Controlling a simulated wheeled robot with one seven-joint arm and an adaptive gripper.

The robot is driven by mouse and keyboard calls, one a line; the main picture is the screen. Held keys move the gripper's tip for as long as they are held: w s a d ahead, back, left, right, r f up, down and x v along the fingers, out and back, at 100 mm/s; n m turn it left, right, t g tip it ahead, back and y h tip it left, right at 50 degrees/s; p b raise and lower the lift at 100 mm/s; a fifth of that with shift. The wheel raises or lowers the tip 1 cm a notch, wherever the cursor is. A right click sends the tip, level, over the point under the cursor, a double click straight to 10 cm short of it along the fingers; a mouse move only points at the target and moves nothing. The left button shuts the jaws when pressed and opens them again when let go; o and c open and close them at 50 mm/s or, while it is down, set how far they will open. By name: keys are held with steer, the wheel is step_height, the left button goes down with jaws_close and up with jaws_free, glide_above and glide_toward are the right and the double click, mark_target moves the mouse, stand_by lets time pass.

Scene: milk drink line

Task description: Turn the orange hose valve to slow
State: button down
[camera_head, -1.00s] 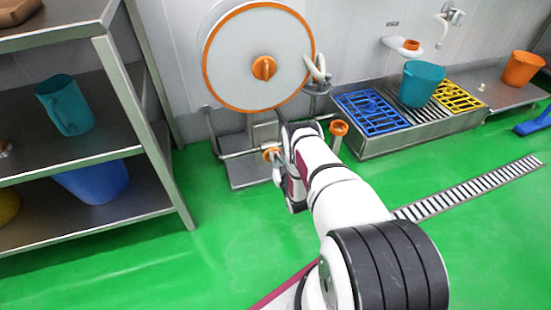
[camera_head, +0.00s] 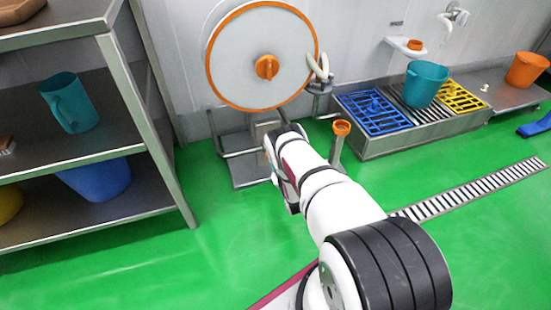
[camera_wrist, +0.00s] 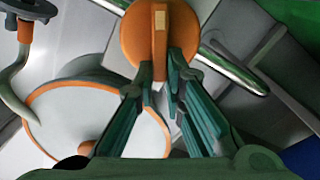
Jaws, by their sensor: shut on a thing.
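The orange hose valve (camera_wrist: 187,28) is a round knob with a raised grip bar and a pale mark on the bar, at the top middle of the wrist view. My gripper (camera_wrist: 161,72) has its two green-black fingers shut on the lower end of that bar, one on each side. In the head view my own wrist covers the valve and my fingers, below the hose reel (camera_head: 238,60). The reel is a white disc with an orange rim and an orange hub knob. It also shows in the wrist view (camera_wrist: 75,112). I cannot read any slow mark.
An orange-topped post (camera_head: 341,129) stands just right of my wrist. A steel shelf (camera_head: 150,130) with jugs and buckets is at the left. A sink bench (camera_head: 385,145) with blue and yellow grates is at the right. Green floor lies clear in front.

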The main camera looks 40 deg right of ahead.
steer(key=shift+s+f, duration=0.1)
stand_by(0.3)
steer(key=c, duration=1.7)
jaws_free()
steer(key=shift+o, duration=0.2)
steer(key=v, duration=1.2)
